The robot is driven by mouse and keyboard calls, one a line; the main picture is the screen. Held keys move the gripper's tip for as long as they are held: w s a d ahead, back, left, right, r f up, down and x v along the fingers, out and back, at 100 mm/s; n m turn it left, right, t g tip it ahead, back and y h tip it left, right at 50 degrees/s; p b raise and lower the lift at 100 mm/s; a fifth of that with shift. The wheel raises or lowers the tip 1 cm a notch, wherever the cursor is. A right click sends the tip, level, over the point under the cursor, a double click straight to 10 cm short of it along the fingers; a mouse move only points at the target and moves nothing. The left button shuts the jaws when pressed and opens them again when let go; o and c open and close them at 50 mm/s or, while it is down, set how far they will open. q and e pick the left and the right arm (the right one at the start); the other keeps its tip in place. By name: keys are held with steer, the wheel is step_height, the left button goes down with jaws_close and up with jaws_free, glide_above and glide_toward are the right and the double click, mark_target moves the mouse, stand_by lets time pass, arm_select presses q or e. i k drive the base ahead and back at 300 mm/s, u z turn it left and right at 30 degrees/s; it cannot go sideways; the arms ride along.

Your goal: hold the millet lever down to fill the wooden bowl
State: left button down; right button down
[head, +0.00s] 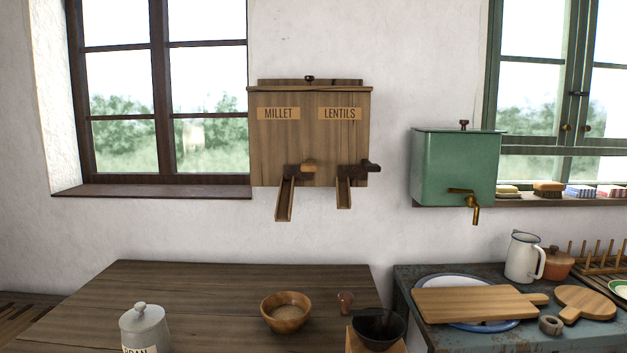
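A wooden wall dispenser (310,140) hangs between the two windows, with labels MILLET and LENTILS. The millet lever (307,167) has a pale wooden handle pointing right. Below it the millet chute (285,200) slopes down and forward; no grain shows falling from it. The wooden bowl (287,318) stands upright on the brown table, lower in the picture than the millet chute. Its inside looks pale brown; I cannot tell whether that is grain or bare wood. Neither of my grippers is in view.
The lentils lever (367,166) is close right of the millet one. The table's middle left is clear.

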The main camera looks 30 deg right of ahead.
mark_target(304, 171)
steer(key=z, duration=0.55)
steer(key=k, duration=1.3)
steer(key=z, duration=0.1)
steer(key=i, duration=0.4)
steer(key=u, duration=1.05)
steer(key=i, duration=0.9)
steer(key=z, duration=0.45)
steer(key=i, duration=0.65)
steer(key=z, duration=0.55)
